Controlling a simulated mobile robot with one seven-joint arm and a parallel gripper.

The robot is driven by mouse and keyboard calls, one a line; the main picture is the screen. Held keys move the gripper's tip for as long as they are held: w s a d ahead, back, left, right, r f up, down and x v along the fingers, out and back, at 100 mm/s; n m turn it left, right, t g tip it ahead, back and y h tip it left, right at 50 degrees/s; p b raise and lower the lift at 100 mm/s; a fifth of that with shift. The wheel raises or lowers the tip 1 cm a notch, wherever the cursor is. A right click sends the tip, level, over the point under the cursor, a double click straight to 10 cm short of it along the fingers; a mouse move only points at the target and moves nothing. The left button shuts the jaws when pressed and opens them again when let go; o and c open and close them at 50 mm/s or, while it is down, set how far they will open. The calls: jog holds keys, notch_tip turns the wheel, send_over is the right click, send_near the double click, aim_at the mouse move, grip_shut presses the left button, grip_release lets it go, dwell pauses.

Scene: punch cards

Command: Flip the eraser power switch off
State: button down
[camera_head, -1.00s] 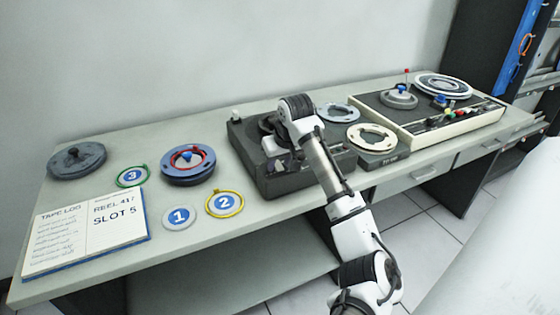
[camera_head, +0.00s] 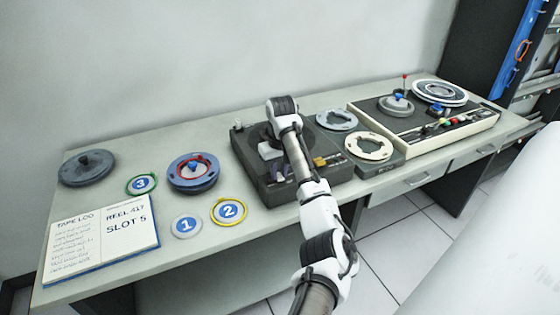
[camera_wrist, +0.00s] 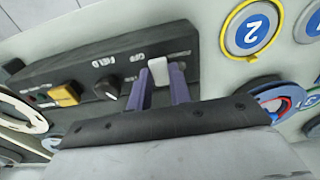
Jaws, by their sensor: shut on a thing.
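The eraser is a dark grey box (camera_head: 315,187) at the middle of the bench. Its front panel (camera_wrist: 115,69) in the wrist view carries the words OFF and FIELD, a black knob (camera_wrist: 107,88) and a yellow-orange button (camera_wrist: 63,95). A pale switch lever (camera_wrist: 158,67) stands by the OFF label. My gripper (camera_wrist: 163,80) has two purple fingers at this lever, shut on it. In the head view my gripper (camera_head: 279,170) is at the left part of the eraser's front. The lever's exact tilt is hard to tell.
A tape machine (camera_head: 430,125) and a cream ring (camera_head: 369,146) stand right of the eraser. A blue-rimmed reel (camera_head: 193,184), numbered discs and an open log book (camera_head: 100,240) lie to the left. Bare bench lies in front of the eraser's left side.

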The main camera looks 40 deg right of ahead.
jog(key=shift+w+g+p, duration=0.15)
jog(key=shift+g+p, duration=0.35)
jog(key=c, duration=1.3)
grip_release()
jog(key=r, duration=0.9)
jog(key=r+p, duration=0.1)
jog(key=r, duration=0.4)
jog(key=shift+w+d, duration=0.1)
jog(key=shift+w, duration=0.2)
jog(key=shift+f, duration=0.1)
